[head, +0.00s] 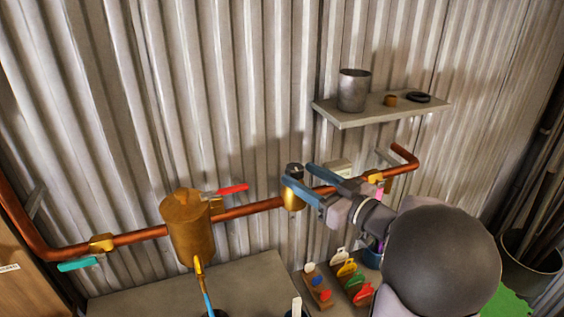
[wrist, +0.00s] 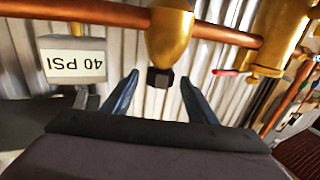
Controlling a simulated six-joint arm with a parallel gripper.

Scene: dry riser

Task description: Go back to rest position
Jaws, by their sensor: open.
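My gripper (head: 298,175) is in front of the copper pipe (head: 250,208), with its two blue fingers apart. In the wrist view the gripper (wrist: 159,78) has a brass fitting (wrist: 172,38) with a black square end (wrist: 160,78) ahead, between the two fingertips. Gaps show on both sides of the black end, and nothing is held. In the head view the same brass fitting (head: 292,201) with its black top sits at the fingertips, partly hidden by a finger.
A sign reading 40 PSI (wrist: 75,66) is beside the fitting. A brass tank (head: 188,228) and red lever (head: 233,189) are left. A shelf (head: 345,117) holds a metal cup (head: 353,90). Racks of coloured tags (head: 350,268) stand below on the bench (head: 240,280).

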